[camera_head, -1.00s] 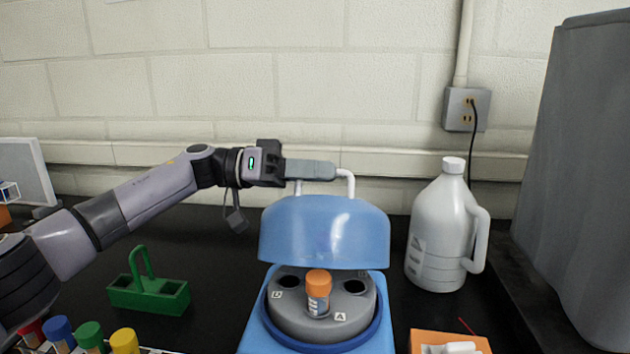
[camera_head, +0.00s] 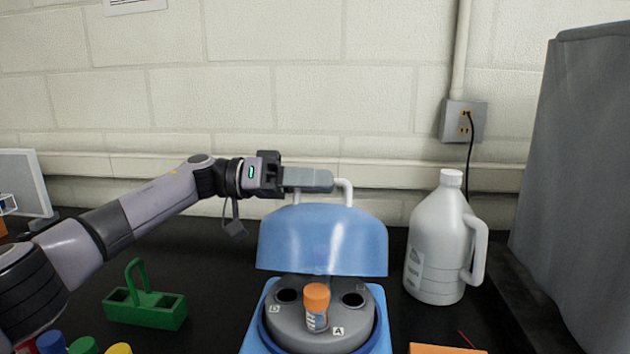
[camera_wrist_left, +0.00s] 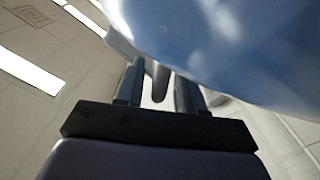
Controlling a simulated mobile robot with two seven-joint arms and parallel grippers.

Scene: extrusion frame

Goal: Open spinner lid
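The spinner (camera_head: 262,325) is a blue machine with a grey rotor (camera_head: 350,322). Its blue lid (camera_head: 322,243) stands raised above the rotor, with a white bar handle (camera_head: 347,190) on top. An orange-capped tube (camera_head: 316,307) stands in the front rotor slot; two other visible slots look empty. My left gripper (camera_head: 325,180) is at the lid handle, its fingers along the bar. In the left wrist view the two fingers (camera_wrist_left: 158,85) are on either side of the grey handle, below the blue lid (camera_wrist_left: 225,40). Whether they press on it is hard to tell. My right gripper is not in view.
A white jug (camera_head: 435,245) stands to the right, by a tall grey cabinet (camera_head: 580,180). A green rack (camera_head: 146,308) is at the left. Colored caps (camera_head: 52,342) and an orange box (camera_head: 440,349) line the front edge. The wall is behind.

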